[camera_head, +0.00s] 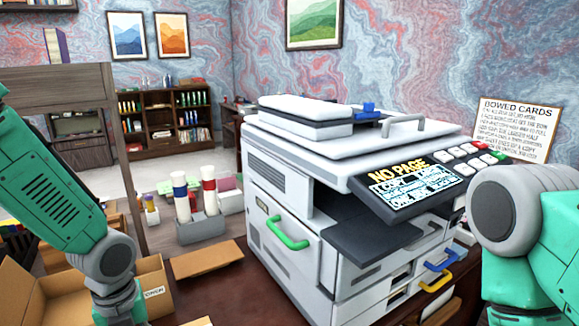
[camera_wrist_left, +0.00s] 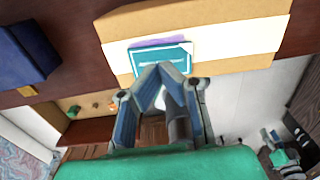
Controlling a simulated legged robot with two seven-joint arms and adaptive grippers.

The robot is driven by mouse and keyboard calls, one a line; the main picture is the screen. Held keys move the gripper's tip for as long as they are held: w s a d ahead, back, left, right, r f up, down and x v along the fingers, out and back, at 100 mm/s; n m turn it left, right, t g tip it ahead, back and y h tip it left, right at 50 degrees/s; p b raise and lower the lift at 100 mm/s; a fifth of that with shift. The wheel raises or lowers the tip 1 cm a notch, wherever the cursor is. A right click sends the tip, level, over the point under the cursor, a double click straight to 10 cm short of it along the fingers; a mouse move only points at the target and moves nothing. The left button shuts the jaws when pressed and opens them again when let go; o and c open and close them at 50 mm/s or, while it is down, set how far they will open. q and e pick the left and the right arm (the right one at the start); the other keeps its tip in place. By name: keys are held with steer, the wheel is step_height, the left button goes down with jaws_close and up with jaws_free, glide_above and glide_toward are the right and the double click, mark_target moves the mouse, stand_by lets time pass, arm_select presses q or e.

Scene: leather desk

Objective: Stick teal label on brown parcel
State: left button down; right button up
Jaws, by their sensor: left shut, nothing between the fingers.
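In the left wrist view, a brown parcel (camera_wrist_left: 200,20) with a broad white band (camera_wrist_left: 240,38) lies across the top. A teal label (camera_wrist_left: 162,58) with pale markings and a purple strip along one edge lies against the parcel, over its band and near edge. Whether it is fully flat cannot be told. My left gripper (camera_wrist_left: 160,72) is shut and empty, its fingertips together at the label's near edge, partly covering it. Whether they touch it is unclear. In the head view the left gripper is below the frame and my right gripper is out of view.
In the head view a white copier (camera_head: 300,180) with a green handle fills the middle. An open cardboard box (camera_head: 60,295) stands at lower left, near a grey holder (camera_head: 202,230) with white tubes. A dark blue box (camera_wrist_left: 22,52) sits left in the wrist view.

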arm_select(q)
steer(key=shift+a+f, duration=0.15)
steer(key=shift+f, duration=0.15)
steer(key=shift+d+f, duration=0.15)
steer(key=shift+d, duration=0.25)
steer(key=shift+a+f, duration=0.3)
steer(key=shift+f, duration=0.15)
steer(key=shift+d+f+b, duration=0.2)
steer(key=shift+f+b, duration=0.1)
steer(key=shift+b, duration=0.05)
stand_by(0.5)
step_height(320, 180, up, 7)
steer(key=p, duration=0.8)
steer(key=shift+a+r, duration=0.1)
